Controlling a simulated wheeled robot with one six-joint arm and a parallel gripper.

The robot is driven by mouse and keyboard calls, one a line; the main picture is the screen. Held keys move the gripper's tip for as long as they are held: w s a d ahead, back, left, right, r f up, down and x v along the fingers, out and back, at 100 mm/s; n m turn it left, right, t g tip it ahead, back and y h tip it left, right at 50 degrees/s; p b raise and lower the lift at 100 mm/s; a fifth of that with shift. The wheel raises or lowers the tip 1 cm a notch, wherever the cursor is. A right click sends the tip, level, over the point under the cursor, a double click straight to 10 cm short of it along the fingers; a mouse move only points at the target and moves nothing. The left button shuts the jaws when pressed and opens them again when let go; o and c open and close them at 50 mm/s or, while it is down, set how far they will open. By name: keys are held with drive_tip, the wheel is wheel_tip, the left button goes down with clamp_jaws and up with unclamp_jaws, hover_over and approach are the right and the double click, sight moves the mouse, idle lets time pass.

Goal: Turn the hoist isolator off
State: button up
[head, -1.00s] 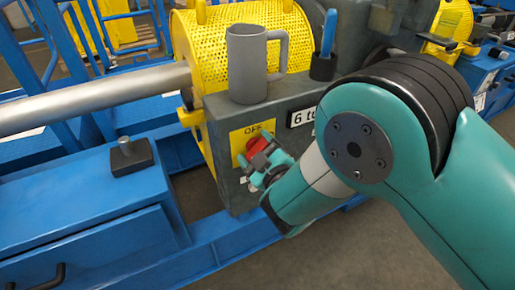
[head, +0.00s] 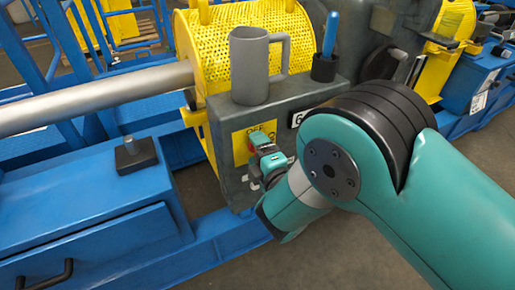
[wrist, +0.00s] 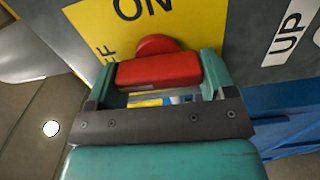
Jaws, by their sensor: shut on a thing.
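The hoist isolator is a red handle (wrist: 158,70) on a yellow plate (head: 240,150) on the grey panel's front. My gripper (head: 266,163) reaches the plate from the lower right, and its fingers hide most of the handle in the head view. In the wrist view my gripper (wrist: 160,76) is shut on the red handle, with one teal finger on each side. A rounded red end shows just beyond it, below the word ON. OFF is at the plate's left in the wrist view, partly hidden by a finger. In the head view OFF is near the plate's top.
A grey mug (head: 250,70) and a black holder with a blue-handled tool (head: 329,45) stand on the panel's top. A yellow mesh guard (head: 225,45) is behind. A white UP label (wrist: 289,34) is beside the plate. Blue frame (head: 90,215) lies left.

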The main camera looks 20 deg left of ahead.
drive_tip(key=shift+n, duration=0.5)
drive_tip(key=o, duration=0.9)
drive_tip(key=shift+s+d+f+b, duration=0.15)
drive_tip(key=shift+s+f+b, duration=0.15)
drive_tip(key=shift+b, duration=0.7)
drive_tip(key=b, duration=0.1)
drive_tip(key=d+b, duration=0.1)
drive_tip(key=b, duration=0.1)
drive_tip(key=shift+s+f, duration=0.2)
drive_tip(key=shift+s, duration=0.15)
drive_tip(key=b+v, duration=0.5)
drive_tip(key=b, duration=0.1)
drive_tip(key=b+v, duration=0.5)
drive_tip(key=b, duration=0.2)
drive_tip(key=r+b+v, duration=0.1)
drive_tip(key=b+v, duration=0.4)
drive_tip(key=b, duration=0.2)
drive_tip(key=shift+s+d, duration=0.15)
drive_tip(key=shift+d, duration=0.15)
